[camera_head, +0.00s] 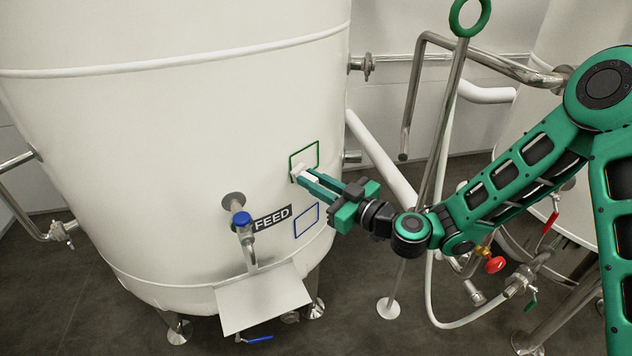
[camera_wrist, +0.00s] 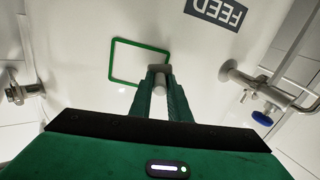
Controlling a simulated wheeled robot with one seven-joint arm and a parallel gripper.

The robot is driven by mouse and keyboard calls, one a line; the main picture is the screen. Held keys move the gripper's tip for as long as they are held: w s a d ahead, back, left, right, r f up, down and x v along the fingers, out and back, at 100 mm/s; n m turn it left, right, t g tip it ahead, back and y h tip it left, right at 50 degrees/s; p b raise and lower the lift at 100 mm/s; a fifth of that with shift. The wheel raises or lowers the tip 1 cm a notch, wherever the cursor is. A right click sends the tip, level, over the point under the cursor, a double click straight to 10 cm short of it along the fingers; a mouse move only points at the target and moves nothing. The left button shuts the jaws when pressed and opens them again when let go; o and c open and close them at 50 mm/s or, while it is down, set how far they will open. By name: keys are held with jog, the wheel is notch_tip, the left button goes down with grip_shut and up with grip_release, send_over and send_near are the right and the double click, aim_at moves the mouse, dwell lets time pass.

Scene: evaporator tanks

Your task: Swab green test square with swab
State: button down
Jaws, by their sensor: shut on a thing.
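The green test square (camera_head: 304,148) is a green outline on the white tank wall, above a blue square outline. It also shows in the wrist view (camera_wrist: 113,58), where its lower right corner lies close to the swab. My gripper (camera_head: 308,179) reaches the tank from the right, its fingers pointing at the lower part of the green square. It is shut on the swab (camera_wrist: 159,74), a pale grey piece with a wider head that sticks out past the fingertips. The swab head is at or very near the tank wall; I cannot tell if it touches.
The blue square (camera_head: 307,220) and a FEED label (camera_head: 272,218) are below. A tap with a blue handle (camera_head: 241,219) juts out left of my gripper, over a white shelf (camera_head: 262,298). A metal pole with a green ring (camera_head: 469,15) stands close behind my arm.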

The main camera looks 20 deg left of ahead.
jog(key=shift+x, duration=0.9)
jog(key=shift+w+d, duration=0.55)
jog(key=shift+w, duration=0.8)
jog(key=shift+w+d, duration=0.6)
jog(key=shift+w, duration=0.75)
jog(key=shift+w+d, duration=0.55)
jog(key=shift+w, duration=0.85)
jog(key=shift+s+a+r, duration=0.1)
jog(key=shift+s+a, duration=0.4)
jog(key=shift+s, duration=0.4)
jog(key=shift+s+a+r, duration=0.1)
jog(key=shift+s+a, duration=0.4)
jog(key=shift+s, duration=0.35)
jog(key=shift+s+a+f, duration=0.1)
jog(key=shift+s+a, duration=0.2)
jog(key=shift+s, duration=0.55)
jog(key=shift+s+a, duration=0.25)
jog(key=shift+s, duration=0.6)
jog(key=shift+s+a+f, duration=0.1)
jog(key=shift+s+a, duration=0.2)
jog(key=shift+s, duration=0.55)
jog(key=shift+w+d, duration=0.1)
jog(key=shift+w, duration=0.05)
